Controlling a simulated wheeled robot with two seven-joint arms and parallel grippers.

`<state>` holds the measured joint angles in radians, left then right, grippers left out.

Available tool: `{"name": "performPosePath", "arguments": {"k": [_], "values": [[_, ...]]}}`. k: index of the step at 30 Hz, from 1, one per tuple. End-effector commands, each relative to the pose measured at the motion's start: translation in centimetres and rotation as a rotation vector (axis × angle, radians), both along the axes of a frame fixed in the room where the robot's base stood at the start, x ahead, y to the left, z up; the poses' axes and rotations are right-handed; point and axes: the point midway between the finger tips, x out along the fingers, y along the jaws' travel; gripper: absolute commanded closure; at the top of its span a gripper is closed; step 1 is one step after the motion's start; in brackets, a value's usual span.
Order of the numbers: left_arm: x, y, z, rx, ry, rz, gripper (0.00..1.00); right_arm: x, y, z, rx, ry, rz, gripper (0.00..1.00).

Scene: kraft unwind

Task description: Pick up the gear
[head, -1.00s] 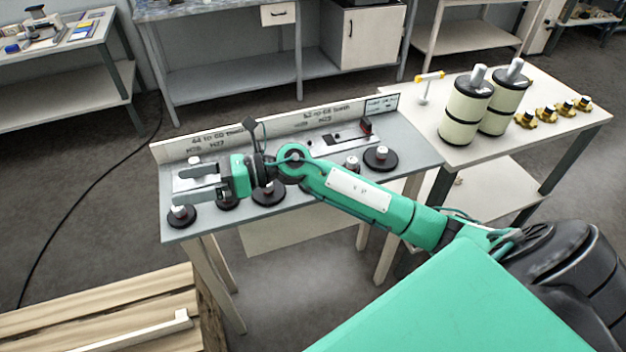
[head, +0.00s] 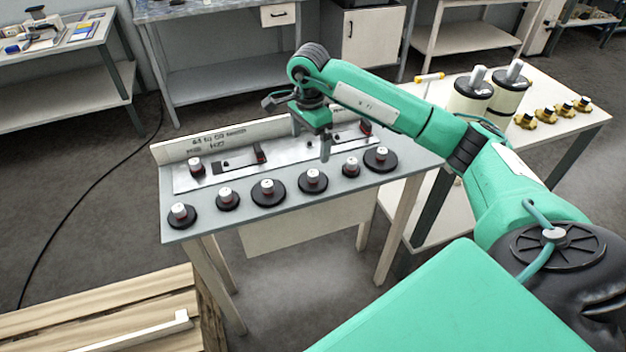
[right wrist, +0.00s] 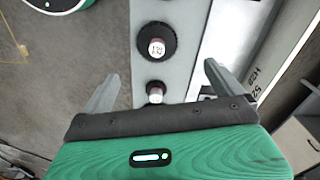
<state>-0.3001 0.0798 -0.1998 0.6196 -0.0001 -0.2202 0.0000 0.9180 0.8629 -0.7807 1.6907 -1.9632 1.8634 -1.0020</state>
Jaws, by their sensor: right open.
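Several gears, dark discs with pale-topped hubs, stand in a row on the grey bench. They include the leftmost gear (head: 182,216), a middle gear (head: 312,181), a small gear (head: 350,168) and the rightmost gear (head: 381,160). I cannot tell which one the task means. My right gripper (head: 324,148) points down above the row's right half, near the middle and small gears. In the right wrist view its jaws (right wrist: 160,72) are open and empty. A larger gear (right wrist: 156,42) and a smaller one (right wrist: 155,92) show between and beyond the fingers. My left gripper is not in view.
A labelled board (head: 205,142) runs along the bench's back edge. A metal plate (head: 226,174) with dark parts lies behind the gears. A side table (head: 562,88) holds cream rollers (head: 508,100) and several brass pieces (head: 545,114). A wooden pallet (head: 100,305) is at lower left.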

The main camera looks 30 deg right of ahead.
Motion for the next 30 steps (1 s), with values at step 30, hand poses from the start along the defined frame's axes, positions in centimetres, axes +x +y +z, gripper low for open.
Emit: {"name": "performPosePath", "arguments": {"k": [30], "values": [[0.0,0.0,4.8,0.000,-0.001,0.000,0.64,-0.7,-0.2,-12.1,0.005,0.000,0.001,0.03]]}}
